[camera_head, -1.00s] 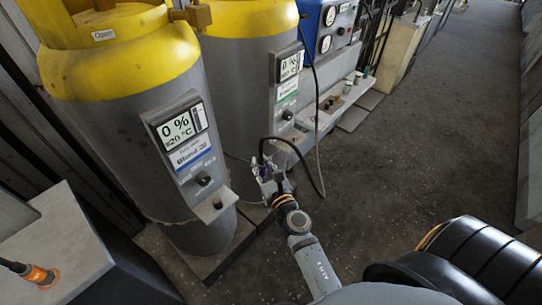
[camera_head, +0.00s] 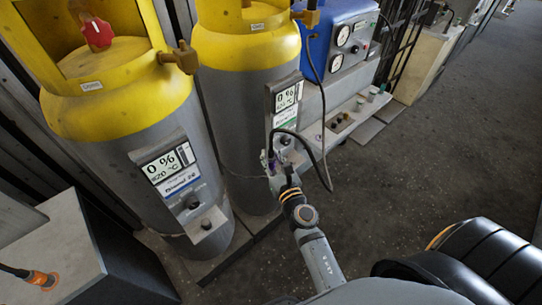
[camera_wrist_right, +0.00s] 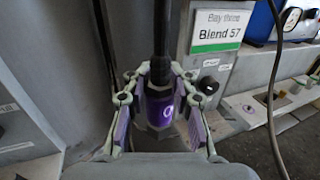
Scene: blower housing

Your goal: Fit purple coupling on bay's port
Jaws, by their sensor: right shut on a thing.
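The purple coupling (camera_wrist_right: 160,110), with a black hose rising from it, is between the fingers of my right gripper (camera_wrist_right: 159,78). The gripper is shut on it and holds it roughly upright. In the head view my right gripper (camera_head: 274,172) is in front of the second yellow-topped tank (camera_head: 240,110), close to its lower panel. In the wrist view that panel carries a Bay three, Blend 57 label (camera_wrist_right: 222,30) and a black round fitting (camera_wrist_right: 208,85), right of the coupling and apart from it. I cannot tell which fitting is the port.
A nearer yellow-topped tank (camera_head: 120,100) stands at the left. A blue gauge unit (camera_head: 345,38) sits beyond, above a ledge (camera_head: 345,118) with small fittings. The black hose (camera_head: 319,165) loops beside my right gripper. Open floor (camera_head: 420,150) lies at the right.

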